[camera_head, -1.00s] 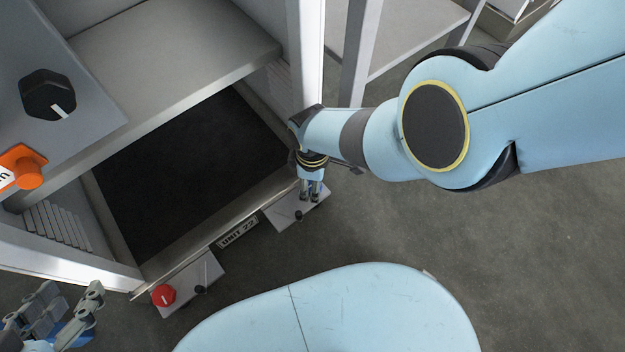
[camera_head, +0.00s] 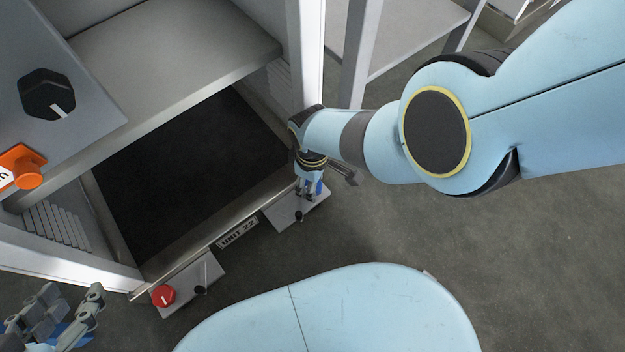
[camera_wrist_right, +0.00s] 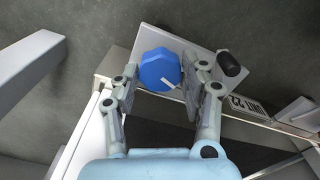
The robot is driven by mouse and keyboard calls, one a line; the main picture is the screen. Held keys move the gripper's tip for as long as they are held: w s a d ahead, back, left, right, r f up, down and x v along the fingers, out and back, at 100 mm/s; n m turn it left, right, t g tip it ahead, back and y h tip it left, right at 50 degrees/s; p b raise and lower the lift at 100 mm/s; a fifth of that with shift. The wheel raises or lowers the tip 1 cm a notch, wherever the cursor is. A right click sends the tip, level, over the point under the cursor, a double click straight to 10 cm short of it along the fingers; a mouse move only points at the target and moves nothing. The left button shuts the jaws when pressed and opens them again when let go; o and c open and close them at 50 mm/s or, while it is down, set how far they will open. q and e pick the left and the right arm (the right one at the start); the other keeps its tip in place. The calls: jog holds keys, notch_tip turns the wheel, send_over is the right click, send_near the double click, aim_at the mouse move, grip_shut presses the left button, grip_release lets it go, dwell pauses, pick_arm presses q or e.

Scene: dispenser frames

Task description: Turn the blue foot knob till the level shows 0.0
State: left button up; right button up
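The blue foot knob (camera_wrist_right: 160,70) is a faceted dial with a white pointer mark, on a grey foot plate (camera_wrist_right: 153,40) in the right wrist view. My right gripper (camera_wrist_right: 168,85) is around it, with one finger on each side. The fingers look apart, with a narrow gap at the left one; whether the right one touches the knob is unclear. In the head view a bit of the blue knob (camera_head: 318,187) shows beside my right gripper (camera_head: 308,190). My left gripper (camera_head: 65,310) is open and empty at the lower left. No level readout is legible.
A red knob (camera_head: 163,295) sits on the other foot plate. A label plate reading UNIT 22 (camera_head: 237,233) lies between the feet. A black knob (camera_head: 47,94) and an orange part (camera_head: 25,170) are on the upper left panel. A small black knob (camera_wrist_right: 229,64) stands beside the blue one.

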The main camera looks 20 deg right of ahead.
jog(key=shift+o, duration=0.7)
jog(key=shift+s+a+r, duration=0.1)
jog(key=shift+r, duration=1.45)
jog(key=shift+a+r, duration=0.1)
jog(key=shift+r, duration=1.4)
jog(key=shift+a+r, duration=0.2)
jog(key=shift+r, duration=0.85)
jog(key=shift+w, duration=0.2)
jog(key=f, duration=0.6)
jog(key=shift+d+f, duration=0.1)
jog(key=shift+d, duration=0.3)
jog(key=shift+s+f, duration=0.1)
jog(key=shift+f, duration=0.9)
